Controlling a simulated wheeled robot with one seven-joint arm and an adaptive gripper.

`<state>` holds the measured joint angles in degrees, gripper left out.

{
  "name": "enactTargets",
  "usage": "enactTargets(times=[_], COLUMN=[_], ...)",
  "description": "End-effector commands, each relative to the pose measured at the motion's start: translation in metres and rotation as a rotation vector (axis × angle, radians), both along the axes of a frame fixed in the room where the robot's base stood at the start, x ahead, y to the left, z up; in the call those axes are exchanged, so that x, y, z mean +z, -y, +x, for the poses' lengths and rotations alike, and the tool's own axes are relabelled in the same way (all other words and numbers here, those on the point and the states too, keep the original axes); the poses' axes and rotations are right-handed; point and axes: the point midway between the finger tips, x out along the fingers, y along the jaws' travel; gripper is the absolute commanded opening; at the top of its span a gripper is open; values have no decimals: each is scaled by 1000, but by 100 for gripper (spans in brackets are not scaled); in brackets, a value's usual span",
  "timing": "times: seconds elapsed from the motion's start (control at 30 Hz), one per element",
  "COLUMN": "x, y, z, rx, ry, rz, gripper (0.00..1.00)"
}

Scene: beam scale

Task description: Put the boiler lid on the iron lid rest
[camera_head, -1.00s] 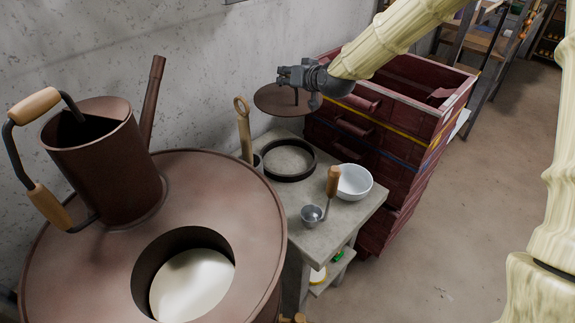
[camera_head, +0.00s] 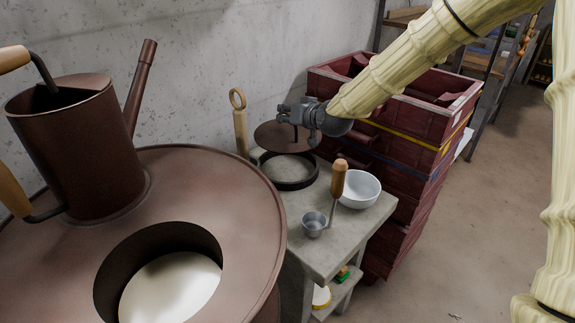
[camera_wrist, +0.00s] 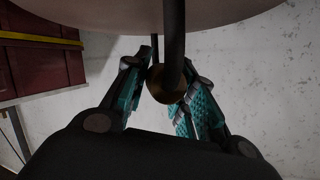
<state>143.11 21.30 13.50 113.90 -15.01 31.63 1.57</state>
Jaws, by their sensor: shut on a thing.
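My gripper (camera_head: 296,113) is shut on the handle of the boiler lid. The lid (camera_head: 276,139) is a flat brown disc and hangs over the back of the small table, partly hidden by my gripper. In the wrist view the disc (camera_wrist: 120,12) fills the top, with its dark handle and round wooden grip (camera_wrist: 168,84) between the fingers (camera_wrist: 160,95). The iron lid rest (camera_head: 290,183) is a black ring on the grey table, in front of and just below the lid in the picture. The boiler (camera_head: 235,190) stands at the left with its round opening uncovered and pale liquid inside.
A white bowl (camera_head: 360,190) and a small metal dipper (camera_head: 314,224) with a wooden handle stand on the table (camera_head: 340,240) near the ring. A wooden-handled tool (camera_head: 241,130) stands at the wall. Stacked red crates (camera_head: 400,145) are on the right. A brown can (camera_head: 75,150) stands on the boiler.

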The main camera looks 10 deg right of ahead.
Motion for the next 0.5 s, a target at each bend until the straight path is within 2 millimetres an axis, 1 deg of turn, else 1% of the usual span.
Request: enactTargets(times=[0.3, 0.4, 0.5], x=[-42, -51, -55], y=[0, 0, 0], z=[0, 0, 0], rx=[0, 0, -1], ry=[-1, 0, 2], rz=[0, 0, 0], gripper=[0, 0, 0])
